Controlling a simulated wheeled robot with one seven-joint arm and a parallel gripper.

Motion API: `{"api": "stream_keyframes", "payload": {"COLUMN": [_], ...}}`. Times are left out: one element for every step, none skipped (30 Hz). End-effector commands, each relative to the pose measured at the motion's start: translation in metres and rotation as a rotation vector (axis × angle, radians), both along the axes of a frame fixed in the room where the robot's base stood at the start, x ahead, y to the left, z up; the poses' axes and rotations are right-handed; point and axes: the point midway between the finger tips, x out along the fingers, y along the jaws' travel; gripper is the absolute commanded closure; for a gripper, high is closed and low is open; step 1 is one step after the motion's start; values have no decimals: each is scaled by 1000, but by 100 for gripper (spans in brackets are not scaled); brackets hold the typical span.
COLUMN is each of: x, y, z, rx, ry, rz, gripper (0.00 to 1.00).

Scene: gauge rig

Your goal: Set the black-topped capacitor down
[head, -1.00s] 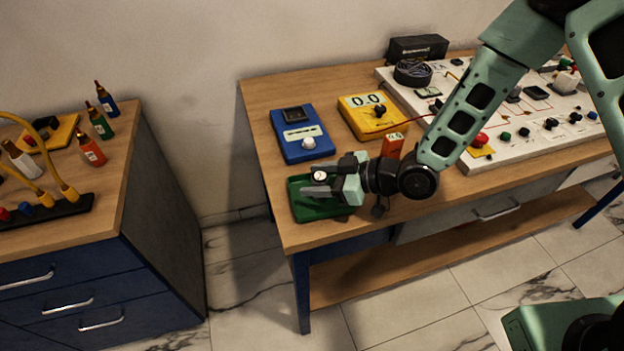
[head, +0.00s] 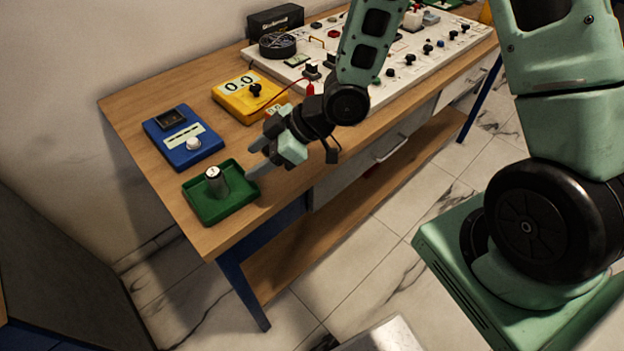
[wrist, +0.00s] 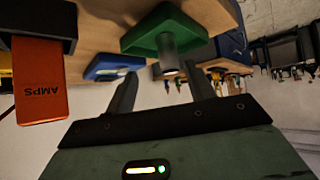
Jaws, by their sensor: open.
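The capacitor (head: 217,184) is a grey cylinder; its top shows a pale disc with a dark rim in the head view. It stands upright in the green tray (head: 238,200) at the near left corner of the bench. In the wrist view, which looks upside down, the capacitor (wrist: 168,57) hangs from the green tray (wrist: 140,40) beyond my fingertips. My gripper (head: 252,160) is open and empty, just right of the capacitor and apart from it. Its two fingers also show in the wrist view (wrist: 162,82), with a gap between them.
A blue meter (head: 183,150) and a yellow meter (head: 240,108) lie behind the tray. A white circuit board (head: 405,70) fills the bench's far right. An orange block marked AMPS (wrist: 38,85) is close beside my gripper.

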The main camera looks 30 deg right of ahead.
Motion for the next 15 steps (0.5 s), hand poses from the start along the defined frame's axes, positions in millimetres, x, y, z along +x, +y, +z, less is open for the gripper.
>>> {"api": "stream_keyframes", "payload": {"x": [-3, -6, -12, -18, -25, -36, -46, -57, -73, -85, -98, -116, -129, -142, -157], "y": [1, -1, -4, -6, -8, -11, -13, -15, -17, -19, -20, -21, -22, -22, -23], "z": [10, 14, 21, 26, 32, 41, 48, 55, 65, 72, 78, 87, 92, 98, 104], "rx": [-96, -153, -223, -271, -316, -370, -408, -441, -480, -505, -526, -551, -566, -579, -592], "ry": [12, 30, 59, 80, 104, 137, 164, 192, 234, 264, 298, 342, 373, 404, 442], "rz": [-26, -53, -91, -121, -151, -194, -224, -255, -295, -320, -346, -375, -392, -409, -426], "gripper": [46, 46, 46, 46, 46, 46, 46, 46, 46, 46, 46, 46, 46, 46, 46]}}
